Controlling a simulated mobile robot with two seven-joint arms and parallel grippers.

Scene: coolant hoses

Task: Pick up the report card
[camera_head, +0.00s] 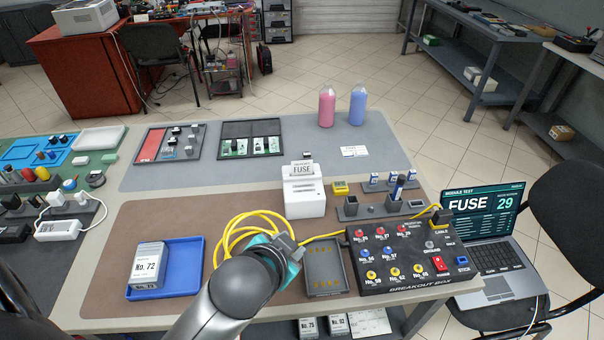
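A white printer-like box (303,198) stands near the middle of the table. A small white card marked FUSE (302,169) sticks up from its top; it looks like the report card. My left arm comes in from the lower left, and its gripper (287,247) is over the front of the table, nearer to me than the white box and apart from the card. The wrist hides most of the fingers, so I cannot tell whether they are open or hold part of the yellow cable (232,235). My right gripper is not in view.
A breakout box (410,258) and grey tray (325,268) are right of the gripper. A blue tray (190,280) holding a No. 72 box is left. A yellow timer (341,188) and grey holders (380,207) stand right of the printer. Two bottles (326,107) stand behind.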

